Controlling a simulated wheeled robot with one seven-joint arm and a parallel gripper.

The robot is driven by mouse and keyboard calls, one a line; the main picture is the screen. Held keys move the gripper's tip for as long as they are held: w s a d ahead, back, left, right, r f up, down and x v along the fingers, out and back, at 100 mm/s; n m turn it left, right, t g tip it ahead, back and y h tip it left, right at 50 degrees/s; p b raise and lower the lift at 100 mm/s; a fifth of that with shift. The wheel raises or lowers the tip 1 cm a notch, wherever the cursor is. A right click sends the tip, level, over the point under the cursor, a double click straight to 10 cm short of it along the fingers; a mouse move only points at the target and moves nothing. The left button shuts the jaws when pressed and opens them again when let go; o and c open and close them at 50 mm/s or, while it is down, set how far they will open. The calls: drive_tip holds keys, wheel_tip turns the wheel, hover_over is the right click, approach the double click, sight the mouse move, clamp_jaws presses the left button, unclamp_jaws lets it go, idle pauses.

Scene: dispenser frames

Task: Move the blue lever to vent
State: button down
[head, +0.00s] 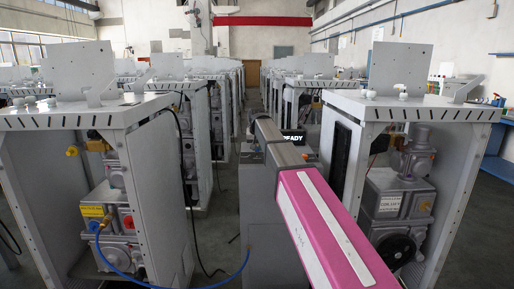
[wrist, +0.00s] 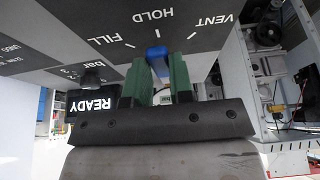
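The blue lever (wrist: 157,56) is on a dark grey panel (wrist: 205,35) in the wrist view. White words FILL, HOLD and VENT stand on the panel in an arc, each with a tick mark. The lever lines up with the HOLD tick, between FILL on the left and VENT on the right. My gripper (wrist: 160,75) has green fingers, one on each side of the lever, and they look shut on it. In the head view my arm reaches forward to the console, and the lever is hidden there.
A black READY display (wrist: 93,103) and a dark knob (wrist: 92,76) marked bar are left of the lever. In the head view, open grey cabinets (head: 85,115) with pumps and hoses stand on both sides. A blue hose (head: 125,270) hangs at the lower left.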

drive_tip(key=shift+a, duration=0.1)
drive_tip(key=a+m, duration=0.1)
drive_tip(key=m, duration=0.1)
drive_tip(key=a+m+h, duration=0.1)
drive_tip(key=m, duration=0.1)
drive_tip(key=shift+w+a+h, duration=0.25)
drive_tip(key=shift+w+h, duration=0.05)
drive_tip(key=shift+w+a+m+g+h, duration=0.25)
drive_tip(key=shift+a+m+h, duration=0.15)
drive_tip(key=shift+m, duration=0.6)
drive_tip(key=shift+w+a+m+g+h, duration=0.3)
drive_tip(key=shift+a+m, duration=0.2)
drive_tip(key=shift+m, duration=0.5)
drive_tip(key=c, duration=1)
unclamp_jaws()
drive_tip(key=v, duration=1)
drive_tip(key=shift+r, duration=0.4)
